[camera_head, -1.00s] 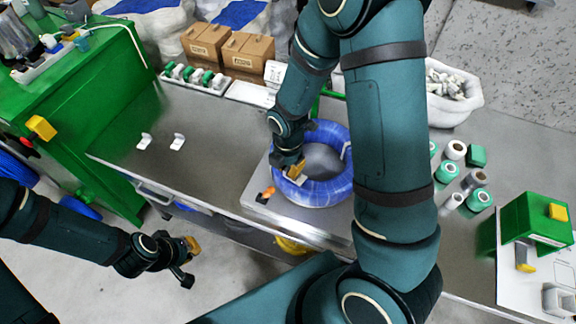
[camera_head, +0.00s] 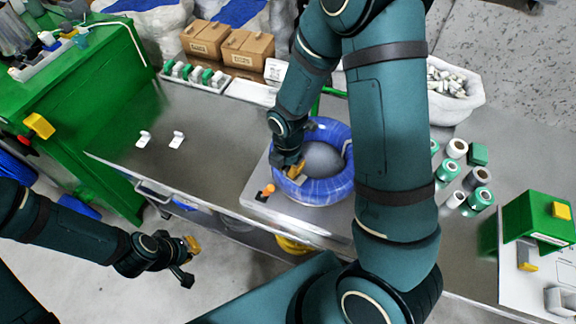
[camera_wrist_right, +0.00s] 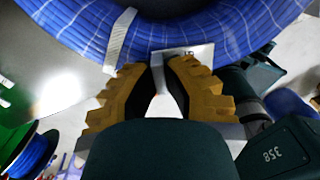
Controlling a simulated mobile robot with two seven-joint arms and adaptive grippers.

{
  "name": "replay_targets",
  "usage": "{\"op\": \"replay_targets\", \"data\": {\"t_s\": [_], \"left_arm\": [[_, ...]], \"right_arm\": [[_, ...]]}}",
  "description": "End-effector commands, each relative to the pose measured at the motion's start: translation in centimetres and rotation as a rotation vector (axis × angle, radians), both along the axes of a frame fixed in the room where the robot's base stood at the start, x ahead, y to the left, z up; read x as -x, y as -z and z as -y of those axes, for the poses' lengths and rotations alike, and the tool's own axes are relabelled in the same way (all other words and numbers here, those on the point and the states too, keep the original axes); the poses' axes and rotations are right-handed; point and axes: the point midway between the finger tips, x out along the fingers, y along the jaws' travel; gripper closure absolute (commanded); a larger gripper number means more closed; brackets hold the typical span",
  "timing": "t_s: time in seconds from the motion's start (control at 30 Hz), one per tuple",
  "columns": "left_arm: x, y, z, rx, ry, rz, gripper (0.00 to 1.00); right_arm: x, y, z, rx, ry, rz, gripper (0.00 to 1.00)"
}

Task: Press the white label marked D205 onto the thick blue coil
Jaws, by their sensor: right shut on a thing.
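The thick blue coil (camera_head: 330,189) lies on a grey plate on the metal bench, and its wall fills the top of the right wrist view (camera_wrist_right: 235,28). My right gripper (camera_head: 292,172) is at the coil's left side. In the right wrist view its yellow-padded fingers (camera_wrist_right: 166,78) are shut on a white label (camera_wrist_right: 185,54). The label lies against or very near the coil's side; I cannot tell whether it touches fully. Its printing is only partly visible. My left gripper (camera_head: 188,262) is open and empty, away from the bench over the floor.
Two small white pieces (camera_head: 177,139) stand on the bench at left. Green and white rolls (camera_head: 448,171) and a green device (camera_head: 536,218) are at right. Cardboard boxes (camera_head: 248,50) are at the back. A pale strap (camera_wrist_right: 119,40) crosses the coil beside the label.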

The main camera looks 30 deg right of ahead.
Motion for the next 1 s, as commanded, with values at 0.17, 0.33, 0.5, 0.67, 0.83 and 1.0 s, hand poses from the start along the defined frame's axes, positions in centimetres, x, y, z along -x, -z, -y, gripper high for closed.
{"op": "replay_targets", "data": {"t_s": [0.17,0.33,0.5,0.67,0.83,1.0], "left_arm": [[0.00,-0.02,0.00,0.000,0.000,0.000,1.00],[0.00,0.04,0.01,0.000,0.000,0.000,1.00],[0.00,0.16,0.01,0.000,0.000,0.000,1.00],[0.00,0.26,0.00,0.000,0.000,0.000,1.00],[0.01,0.36,0.01,0.000,0.000,0.000,1.00],[0.00,0.32,0.00,0.000,0.000,0.000,1.00]], "right_arm": [[0.00,-0.02,0.01,0.000,0.000,0.000,1.00],[0.00,0.06,0.01,0.000,0.000,0.000,1.00],[0.00,0.19,0.02,0.000,0.000,0.000,1.00],[0.00,0.31,0.02,0.000,0.000,0.000,1.00],[0.01,0.44,0.03,0.000,0.000,0.000,1.00],[0.01,0.40,0.03,0.000,0.000,0.000,0.80]]}}
